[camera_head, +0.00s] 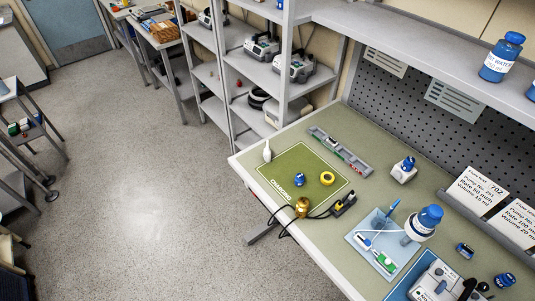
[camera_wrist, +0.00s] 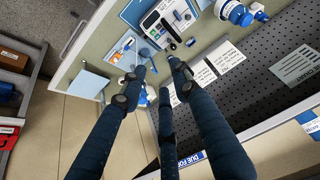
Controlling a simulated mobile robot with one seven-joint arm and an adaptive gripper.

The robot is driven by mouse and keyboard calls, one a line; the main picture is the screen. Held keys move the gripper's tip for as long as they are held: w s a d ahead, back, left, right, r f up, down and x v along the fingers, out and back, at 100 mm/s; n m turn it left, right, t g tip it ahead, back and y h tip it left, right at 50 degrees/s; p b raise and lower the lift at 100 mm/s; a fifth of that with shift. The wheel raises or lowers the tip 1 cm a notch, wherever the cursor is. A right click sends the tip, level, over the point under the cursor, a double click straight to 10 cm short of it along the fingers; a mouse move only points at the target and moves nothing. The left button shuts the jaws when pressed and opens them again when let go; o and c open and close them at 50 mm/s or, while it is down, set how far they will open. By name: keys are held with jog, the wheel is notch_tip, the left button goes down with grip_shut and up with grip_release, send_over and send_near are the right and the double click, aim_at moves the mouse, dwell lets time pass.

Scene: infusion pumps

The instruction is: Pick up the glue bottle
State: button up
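A small white bottle with a pointed top (camera_head: 267,152), which looks like the glue bottle, stands upright at the far left corner of the green mat (camera_head: 318,165) in the head view. I cannot make it out in the wrist view. My gripper (camera_wrist: 156,66) shows in the wrist view as long dark blue fingers, spread apart with nothing held between them. It hangs above a bench area with a blue tray and white cards. My gripper is not in the head view, and its distance from the bottle cannot be told.
A blue cap (camera_head: 299,180), a yellow tape roll (camera_head: 327,178) and a brass-coloured jar (camera_head: 302,207) are on or by the mat. A grey rail (camera_head: 340,152) lies behind it. A blue-capped white bottle (camera_head: 422,224) stands by a light blue tray (camera_head: 360,243). A shelf (camera_head: 420,40) overhangs the bench.

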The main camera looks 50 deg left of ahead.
jog(key=w+a+r+n+g+y+p, duration=0.15)
jog(key=w+a+n, duration=0.25)
jog(key=w+a, duration=0.75)
jog(key=w+a+r+n+y+p, duration=0.1)
jog(key=w+a+r+n+y, duration=0.15)
jog(key=w+a, duration=0.85)
jog(key=a+f+n+g+p, duration=0.1)
jog(key=a+f+n, duration=0.15)
jog(key=a, duration=1.05)
jog(key=a+f+n+g, duration=0.15)
jog(key=a+f, duration=0.25)
jog(key=a, duration=0.9)
jog(key=s+a+f+n, duration=0.2)
jog(key=a+f, duration=0.3)
jog(key=a, duration=0.5)
jog(key=s+a+f+n+p, duration=0.1)
jog(key=s+a+f+n, duration=0.1)
jog(key=s+a+f, duration=0.3)
jog(key=s+a+f+n+g, duration=0.1)
jog(key=a+f, duration=0.4)
jog(key=a, duration=0.9)
jog(key=s+n, duration=0.1)
jog(key=s, duration=0.1)
jog(key=shift+s+a+f+y+p, duration=0.25)
jog(key=shift+s+a+y+p, duration=0.05)
jog(key=shift+s+a+p, duration=0.1)
jog(key=shift+f, duration=0.1)
